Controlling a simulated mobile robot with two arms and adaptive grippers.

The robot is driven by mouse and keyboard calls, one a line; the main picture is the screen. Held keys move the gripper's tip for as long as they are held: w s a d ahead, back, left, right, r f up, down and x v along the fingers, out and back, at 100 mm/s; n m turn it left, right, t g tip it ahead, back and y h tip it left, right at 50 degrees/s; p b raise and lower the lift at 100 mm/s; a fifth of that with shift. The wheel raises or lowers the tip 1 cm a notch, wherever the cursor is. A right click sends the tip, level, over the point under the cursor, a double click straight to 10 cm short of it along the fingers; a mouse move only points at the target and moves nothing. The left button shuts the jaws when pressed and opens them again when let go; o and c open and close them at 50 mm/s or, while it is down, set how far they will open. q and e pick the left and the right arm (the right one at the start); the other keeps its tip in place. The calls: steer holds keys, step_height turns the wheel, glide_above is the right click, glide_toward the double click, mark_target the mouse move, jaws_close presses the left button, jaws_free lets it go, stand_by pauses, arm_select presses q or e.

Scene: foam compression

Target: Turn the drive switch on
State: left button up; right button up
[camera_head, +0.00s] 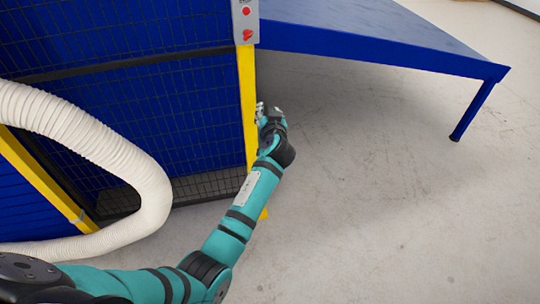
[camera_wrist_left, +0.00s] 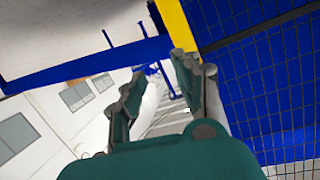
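A grey control box (camera_head: 245,22) with red controls sits high on the yellow post of the blue machine, at the top of the head view. I cannot tell which control is the drive switch; the box's top is cut off by the picture edge. My left gripper (camera_head: 262,111) is beside the yellow post (camera_head: 247,95), well below the box. In the left wrist view, its two fingers (camera_wrist_left: 158,92) stand apart with nothing between them. The yellow post (camera_wrist_left: 177,24) shows just beyond the right finger. My right gripper is not in view.
Blue mesh panels (camera_head: 130,100) of the machine lie left of the post. A thick white hose (camera_head: 110,150) curves in front of them. A blue sloping table (camera_head: 370,38) extends right from behind the post. The concrete floor (camera_head: 400,200) at the right is clear.

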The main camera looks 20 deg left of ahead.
arm_select(q)
steer(key=s+d+f+m+g+h, duration=0.1)
steer(key=s+f, duration=0.1)
steer(key=f, duration=0.5)
steer(key=s+f+m+g+h, duration=0.1)
steer(key=f, duration=0.6)
steer(key=shift+s+d+b, duration=0.35)
steer(key=shift+r, duration=0.1)
